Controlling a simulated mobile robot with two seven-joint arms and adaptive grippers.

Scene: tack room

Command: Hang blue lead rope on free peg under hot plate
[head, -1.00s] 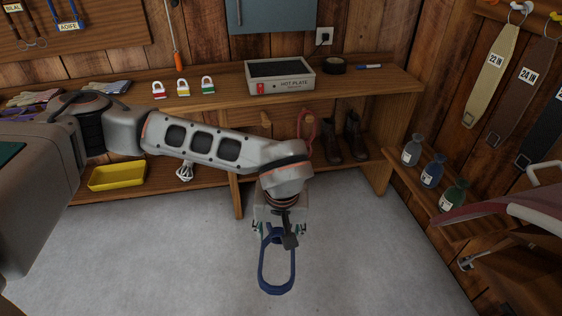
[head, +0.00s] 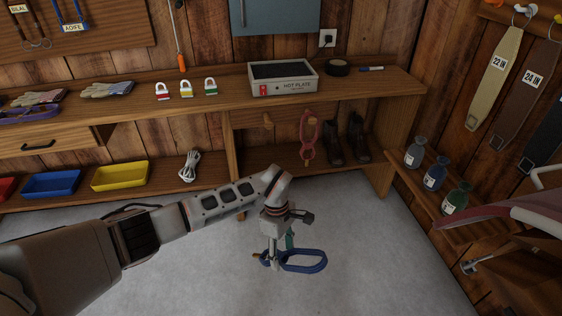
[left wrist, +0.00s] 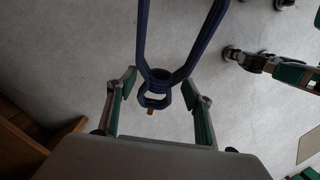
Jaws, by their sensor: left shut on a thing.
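The blue lead rope (head: 303,270) is a loop with a knot-like end. My left gripper (head: 275,256) is shut on that end, low over the grey floor in front of the bench. The loop sticks out to the right. In the left wrist view the rope (left wrist: 203,45) runs up from between the fingers (left wrist: 160,92), and a small brass-coloured bit shows below its knot. The hot plate (head: 284,86) stands on the bench top. Under it, a bare wooden peg (head: 268,121) is at the left, and a red rope (head: 309,137) hangs to its right.
The bench top (head: 390,82) overhangs the pegs. Dark boots (head: 358,137) stand on the lower shelf right of the red rope. A white cord (head: 189,166) and yellow tray (head: 120,176) lie left. Bottles (head: 435,175) stand on a right-hand ledge. The floor (head: 370,240) is clear.

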